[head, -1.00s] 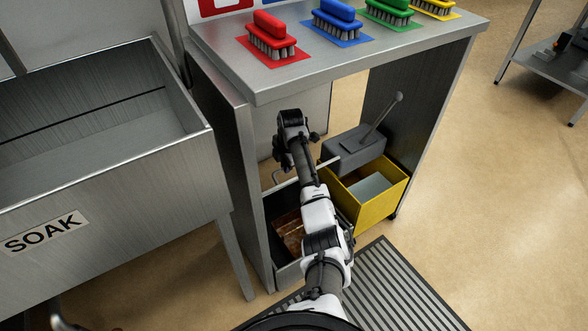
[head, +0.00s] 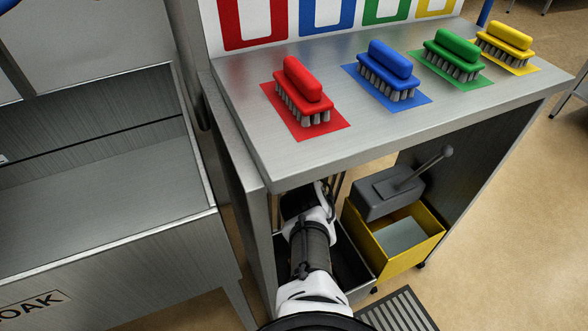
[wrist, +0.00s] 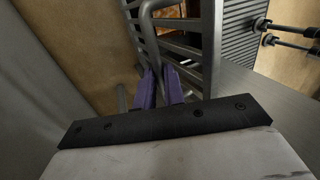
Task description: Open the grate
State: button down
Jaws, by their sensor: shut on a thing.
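The grate (wrist: 190,48), with grey metal bars in a frame, fills the upper middle of the wrist view. Its bent grey rod handle (wrist: 147,25) runs down between the purple fingers of my gripper (wrist: 160,88), which are shut on it. In the head view, a few thin upright bars (head: 341,187) show beside my wrist, under the counter; they look like part of the grate. My fingertips are hidden there by my own arm and the counter. A dark open box (head: 350,262) lies below the bars, partly behind my arm.
The steel counter (head: 240,85) with red, blue, green and yellow brushes overhangs my arm. A yellow mop bucket (head: 412,258) with a grey wringer stands close on the right. A side panel (head: 232,150) and the soak sink (head: 110,245) bound the left. Tan floor (head: 510,230) is clear at right.

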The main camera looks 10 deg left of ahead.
jog(key=shift+s+a+f, duration=0.15)
jog(key=shift+a+f, duration=0.05)
jog(key=shift+f, duration=0.25)
jog(key=c, duration=1.5)
grip_release()
jog(key=shift+a, duration=0.1)
jog(key=v, duration=0.7)
jog(key=shift+r+b, duration=0.35)
